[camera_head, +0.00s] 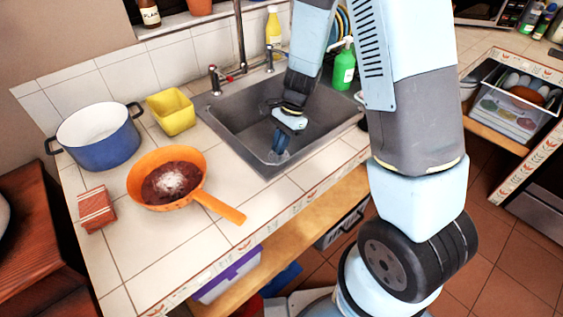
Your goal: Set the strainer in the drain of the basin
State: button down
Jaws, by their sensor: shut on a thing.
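The grey metal basin (235,128) is sunk into the tiled counter at the back. My gripper (279,153) points down inside the basin, low over its floor, with its fingers close together. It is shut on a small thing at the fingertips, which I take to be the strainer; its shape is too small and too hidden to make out. I cannot tell whether it touches the basin floor. The drain does not show clearly; my gripper and arm cover part of the basin.
An orange pan (192,154) with food, a blue pot (97,140), a yellow container (172,112) and a folded red cloth (97,211) stand left of the basin. A tap (240,40), yellow bottle (273,27) and green soap bottle (344,66) stand behind it. Basin walls surround my gripper.

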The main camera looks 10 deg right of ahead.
notch_tip(320, 180, down, 2)
jog(key=shift+s+a+f, duration=0.1)
jog(key=shift+a+f, duration=0.05)
jog(key=shift+f, duration=2)
jog(key=c, duration=1.2)
grip_release()
jog(key=v, duration=1.2)
notch_tip(320, 180, up, 17)
jog(key=n+t, duration=0.3)
jog(key=n, duration=0.3)
send_over(279, 159)
jog(key=s+d, duration=0.3)
jog(key=d, duration=0.6)
jog(key=s+d+r+n+t+h, duration=0.1)
jog(key=s+d+r, duration=0.1)
jog(key=s+r, duration=0.1)
jog(key=s+d+r+n+t+h, duration=0.1)
jog(key=s+d+r+n+t, duration=0.1)
jog(key=s, duration=0.4)
jog(key=s+d+r+n+t+h, duration=0.1)
jog(key=s+d+r+n+t, duration=0.1)
jog(key=s+d+r, duration=0.2)
jog(key=shift+s+r+h, duration=0.2)
jog(key=shift+r+h, duration=0.2)
jog(key=shift+r, duration=0.75)
